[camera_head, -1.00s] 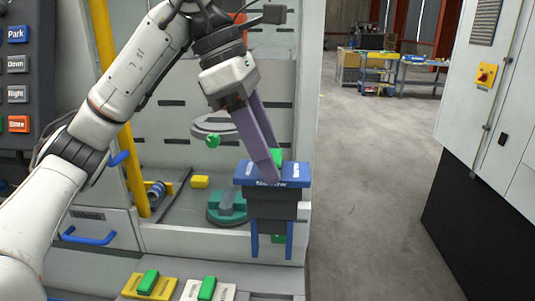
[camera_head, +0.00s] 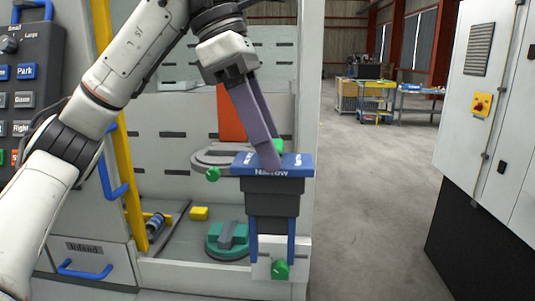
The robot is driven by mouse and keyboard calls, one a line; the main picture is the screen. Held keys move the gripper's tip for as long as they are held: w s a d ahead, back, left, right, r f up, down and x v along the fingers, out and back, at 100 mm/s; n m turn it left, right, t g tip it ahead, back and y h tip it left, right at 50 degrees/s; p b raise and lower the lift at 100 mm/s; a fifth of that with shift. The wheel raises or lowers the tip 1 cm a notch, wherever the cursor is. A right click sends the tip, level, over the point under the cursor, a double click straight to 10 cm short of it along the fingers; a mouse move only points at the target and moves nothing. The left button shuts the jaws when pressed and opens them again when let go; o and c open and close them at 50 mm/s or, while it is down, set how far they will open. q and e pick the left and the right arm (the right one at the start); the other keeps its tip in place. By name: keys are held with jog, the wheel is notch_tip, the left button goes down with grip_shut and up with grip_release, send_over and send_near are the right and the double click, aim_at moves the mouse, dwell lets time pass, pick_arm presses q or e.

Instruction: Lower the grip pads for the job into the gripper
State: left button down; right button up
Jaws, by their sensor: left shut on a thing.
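My left gripper (camera_head: 266,165) reaches down from above and is shut on the grip pads (camera_head: 272,186), at a green handle mostly hidden behind its fingers. The pads have a blue top plate lettered "Narrow", a dark body and two blue legs pointing down. They look upright, in front of the machine's opening at its right side. A pale plate with a green knob (camera_head: 280,269) shows at the lower ends of the legs; whether they touch it I cannot tell. I cannot make out the machine's own gripper for certain. My right gripper is not in view.
A grey round part (camera_head: 217,157) with a green knob and a green round fixture (camera_head: 227,241) are inside the machine. A button panel (camera_head: 22,90) stands at left, a cabinet (camera_head: 481,130) at right. The floor between is clear.

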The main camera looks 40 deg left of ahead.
pick_arm(q)
jog(key=shift+r, duration=3.35)
jog(key=shift+s, duration=0.1)
